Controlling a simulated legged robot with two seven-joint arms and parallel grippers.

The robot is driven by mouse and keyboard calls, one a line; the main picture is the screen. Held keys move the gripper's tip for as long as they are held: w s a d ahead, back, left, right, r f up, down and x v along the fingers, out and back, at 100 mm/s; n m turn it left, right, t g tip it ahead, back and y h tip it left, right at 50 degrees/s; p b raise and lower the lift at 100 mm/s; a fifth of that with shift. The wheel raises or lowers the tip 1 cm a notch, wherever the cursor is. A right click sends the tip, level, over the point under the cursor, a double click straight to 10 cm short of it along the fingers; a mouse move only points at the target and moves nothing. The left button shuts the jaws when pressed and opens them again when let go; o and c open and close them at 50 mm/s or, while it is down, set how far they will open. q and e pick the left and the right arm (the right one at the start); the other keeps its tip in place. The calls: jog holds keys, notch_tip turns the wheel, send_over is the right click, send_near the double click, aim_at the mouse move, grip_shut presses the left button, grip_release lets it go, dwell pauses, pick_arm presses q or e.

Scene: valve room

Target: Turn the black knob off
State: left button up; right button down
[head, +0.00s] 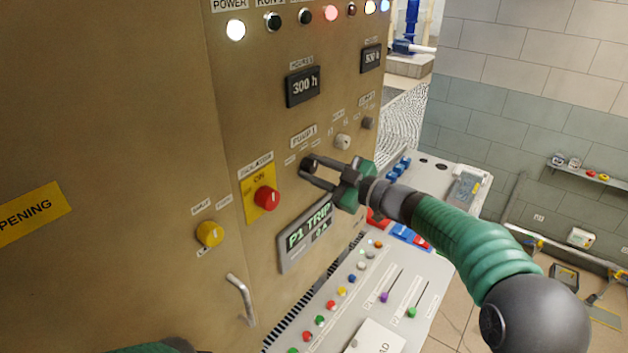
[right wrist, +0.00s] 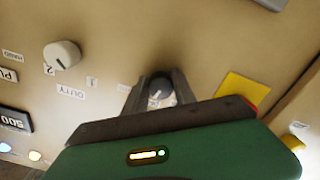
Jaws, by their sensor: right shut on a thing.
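The black knob (head: 309,162) is on the tan control panel, under the PUMP 1 label. In the right wrist view the knob (right wrist: 160,91) sits between my two dark fingers, with a light pointer mark on its face. My right gripper (head: 311,171) reaches in from the right and is shut on the knob, its fingers on either side of it; it also shows in the right wrist view (right wrist: 158,96). The fingers hide part of the knob's rim and labels. My left gripper is out of view; only a green piece of my left arm shows at the bottom left.
A red knob (head: 266,198) on a yellow plate and a yellow knob (head: 210,234) are to the left. A P1 TRIP display (head: 306,235) is below. Grey knobs (head: 343,142) are to the right. A sloped console (head: 340,318) with buttons and sliders juts out underneath.

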jog(key=shift+r+n+b, duration=0.1)
jog(key=shift+n+b, duration=0.9)
jog(key=shift+n, duration=0.3)
jog(key=c, duration=1.3)
grip_release()
jog(key=shift+o, duration=1.4)
jog(key=shift+s+d, duration=0.1)
jog(key=shift+s, duration=0.1)
jog(key=shift+d, duration=0.1)
